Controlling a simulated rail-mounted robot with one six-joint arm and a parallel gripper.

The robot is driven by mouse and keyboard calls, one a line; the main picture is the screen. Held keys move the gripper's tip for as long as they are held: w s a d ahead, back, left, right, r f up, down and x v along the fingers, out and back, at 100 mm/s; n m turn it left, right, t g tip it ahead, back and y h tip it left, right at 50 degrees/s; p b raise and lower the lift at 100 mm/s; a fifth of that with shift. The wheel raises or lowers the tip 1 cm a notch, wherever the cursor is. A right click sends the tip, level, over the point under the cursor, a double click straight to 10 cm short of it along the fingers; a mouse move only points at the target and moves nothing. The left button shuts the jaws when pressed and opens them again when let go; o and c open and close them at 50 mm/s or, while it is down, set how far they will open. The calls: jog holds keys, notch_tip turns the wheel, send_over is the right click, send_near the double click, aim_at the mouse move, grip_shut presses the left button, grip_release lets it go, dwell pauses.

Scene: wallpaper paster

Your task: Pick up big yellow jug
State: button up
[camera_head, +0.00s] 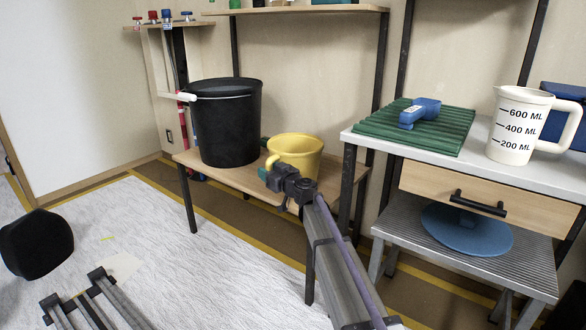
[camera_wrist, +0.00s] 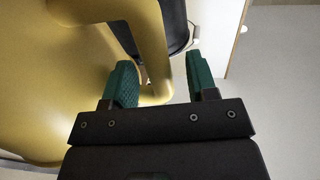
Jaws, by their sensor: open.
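The big yellow jug (camera_head: 299,152) stands on the wooden table, right of the black bucket. Its handle is on its left side, facing my arm. My gripper (camera_head: 265,159) is at the jug's handle in the head view. In the wrist view the yellow jug (camera_wrist: 60,80) fills the left side, and its handle (camera_wrist: 150,45) comes down close to the left green finger. My gripper (camera_wrist: 165,85) is open, with its two green fingers apart. The handle's lower end shows beside the left finger, partly between the fingers. I cannot tell whether they touch.
A black bucket (camera_head: 226,130) with a white grip stands left of the jug on the wooden table (camera_head: 230,178). To the right, a workbench (camera_head: 470,160) holds a green ridged board (camera_head: 440,135), a blue tool (camera_head: 419,112) and a white measuring jug (camera_head: 517,125). The floor in front is mostly clear.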

jog(key=x, duration=0.2)
jog(key=shift+w+a, duration=0.2)
jog(key=shift+w, duration=0.1)
jog(key=shift+s, duration=0.1)
grip_shut()
